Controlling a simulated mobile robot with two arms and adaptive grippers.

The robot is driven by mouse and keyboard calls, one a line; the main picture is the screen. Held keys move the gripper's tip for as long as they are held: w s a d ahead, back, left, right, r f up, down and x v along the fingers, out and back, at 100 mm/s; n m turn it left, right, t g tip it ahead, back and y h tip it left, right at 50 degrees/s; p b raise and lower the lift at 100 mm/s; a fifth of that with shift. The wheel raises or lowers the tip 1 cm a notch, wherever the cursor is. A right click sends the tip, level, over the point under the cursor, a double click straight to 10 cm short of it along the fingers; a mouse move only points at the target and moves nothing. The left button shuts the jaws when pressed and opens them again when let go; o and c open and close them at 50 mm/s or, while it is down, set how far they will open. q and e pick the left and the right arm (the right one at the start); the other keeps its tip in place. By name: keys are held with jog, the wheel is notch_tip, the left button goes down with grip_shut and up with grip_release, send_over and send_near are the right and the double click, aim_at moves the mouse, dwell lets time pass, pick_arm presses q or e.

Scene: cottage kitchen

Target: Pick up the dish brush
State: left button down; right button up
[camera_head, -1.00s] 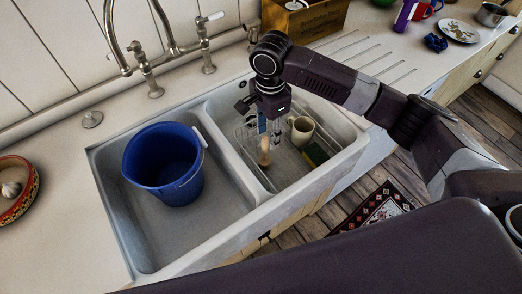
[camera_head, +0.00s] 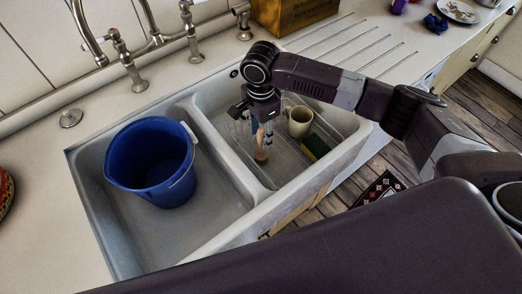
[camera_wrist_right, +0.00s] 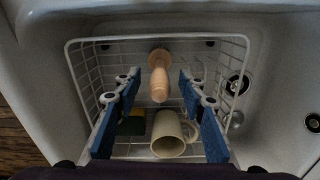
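The dish brush shows a pale wooden handle (camera_head: 261,153). It stands in a wire rack (camera_head: 236,128) in the sink's right basin. My right gripper (camera_head: 263,131) is over the rack, pointing down. In the right wrist view its blue-padded fingers are wide apart, with the handle seen in the gap between them. I cannot tell how far down the handle they reach. My left gripper is not in view.
A cream mug (camera_head: 299,121) and a green-and-yellow sponge (camera_head: 315,147) are in the rack, close to the brush. A blue bucket (camera_head: 150,165) fills much of the left basin. A tap (camera_head: 128,60) stands behind the sink. The ribbed drainboard (camera_head: 345,45) is clear.

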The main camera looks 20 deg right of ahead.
aim_at(261, 141)
notch_tip(261, 141, down, 4)
jog(key=shift+d+r, duration=0.1)
jog(key=shift+r, duration=0.1)
grip_shut()
